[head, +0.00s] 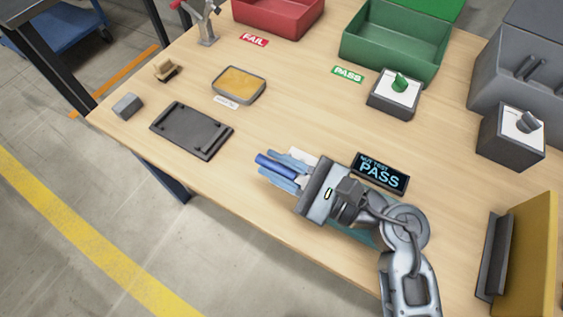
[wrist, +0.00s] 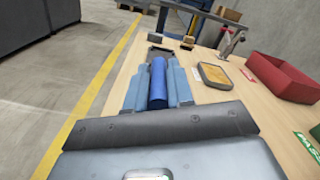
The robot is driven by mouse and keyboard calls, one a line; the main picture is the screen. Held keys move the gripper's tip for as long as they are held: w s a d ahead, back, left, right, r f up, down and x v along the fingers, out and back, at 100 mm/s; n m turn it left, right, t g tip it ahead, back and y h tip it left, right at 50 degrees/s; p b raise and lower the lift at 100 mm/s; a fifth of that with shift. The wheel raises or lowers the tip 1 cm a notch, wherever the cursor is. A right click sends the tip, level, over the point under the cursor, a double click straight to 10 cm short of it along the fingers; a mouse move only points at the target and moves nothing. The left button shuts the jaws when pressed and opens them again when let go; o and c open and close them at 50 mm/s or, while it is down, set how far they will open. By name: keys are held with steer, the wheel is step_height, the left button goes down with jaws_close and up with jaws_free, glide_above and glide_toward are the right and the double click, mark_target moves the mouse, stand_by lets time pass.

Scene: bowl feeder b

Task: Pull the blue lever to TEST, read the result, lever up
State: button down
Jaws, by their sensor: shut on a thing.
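My gripper (head: 281,172) is shut on the blue lever (head: 272,165), near the front edge of the table. In the wrist view the blue lever (wrist: 157,84) lies between the two light blue fingers. The lever's base and its markings are hidden by my gripper and arm. A black display (head: 380,172) just right of my gripper reads "NUT TEST PASS" in light blue letters.
A red bin (head: 278,22) with a FAIL label and a green bin (head: 393,51) with a PASS label stand at the back. A dark tray (head: 191,131) and a yellow-topped dish (head: 239,84) lie left. Switch boxes (head: 394,105) (head: 511,148) stand right.

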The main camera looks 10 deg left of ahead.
steer(key=shift+s+f, duration=0.2)
steer(key=c, duration=1)
jaws_free()
steer(key=shift+w+r, duration=0.1)
steer(key=shift+d, duration=0.1)
steer(key=v, duration=0.7)
steer(key=shift+d, duration=0.2)
